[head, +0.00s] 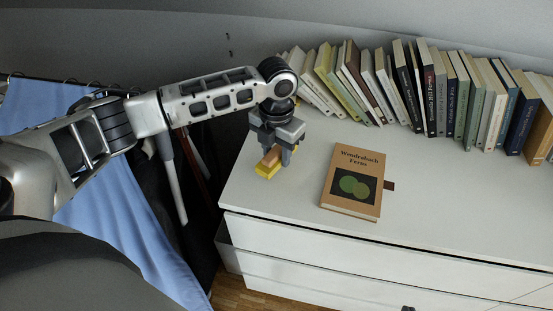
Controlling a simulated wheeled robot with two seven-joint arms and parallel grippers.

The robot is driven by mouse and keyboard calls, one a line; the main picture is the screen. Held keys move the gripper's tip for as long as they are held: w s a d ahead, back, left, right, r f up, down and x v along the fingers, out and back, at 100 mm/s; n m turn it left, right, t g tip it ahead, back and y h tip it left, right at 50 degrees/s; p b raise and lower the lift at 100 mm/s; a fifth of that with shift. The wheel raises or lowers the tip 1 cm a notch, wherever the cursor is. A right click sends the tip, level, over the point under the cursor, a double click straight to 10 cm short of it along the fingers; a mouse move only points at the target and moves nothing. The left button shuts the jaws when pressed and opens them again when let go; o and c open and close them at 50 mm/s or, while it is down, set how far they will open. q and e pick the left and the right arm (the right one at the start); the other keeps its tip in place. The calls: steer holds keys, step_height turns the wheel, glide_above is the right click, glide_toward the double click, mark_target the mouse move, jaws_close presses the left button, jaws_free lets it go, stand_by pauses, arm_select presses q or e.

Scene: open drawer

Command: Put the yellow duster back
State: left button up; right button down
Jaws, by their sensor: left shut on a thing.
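The yellow duster (265,171) is a small block with a yellow lower part and a brown upper part. It is at the left end of the white dresser top (310,142). My left gripper (275,156) comes down over it from above and is shut on it, with fingers on either side. The fingers hide part of the duster. I cannot tell whether its underside touches the dresser top. My right gripper is not in view.
A brown book (353,160) lies flat to the right of the duster. A row of leaning books (440,95) stands along the back. The white drawer fronts (330,250) face forward. A blue cloth (110,240) hangs at the left. The front right dresser top is clear.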

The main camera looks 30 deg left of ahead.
mark_target(277, 161)
arm_select(q)
steer(key=shift+f, duration=1.5)
steer(key=shift+f, duration=0.1)
steer(key=o, duration=0.9)
steer(key=shift+o, duration=0.2)
step_height(277, 161, up, 12)
steer(key=shift+r, duration=0.15)
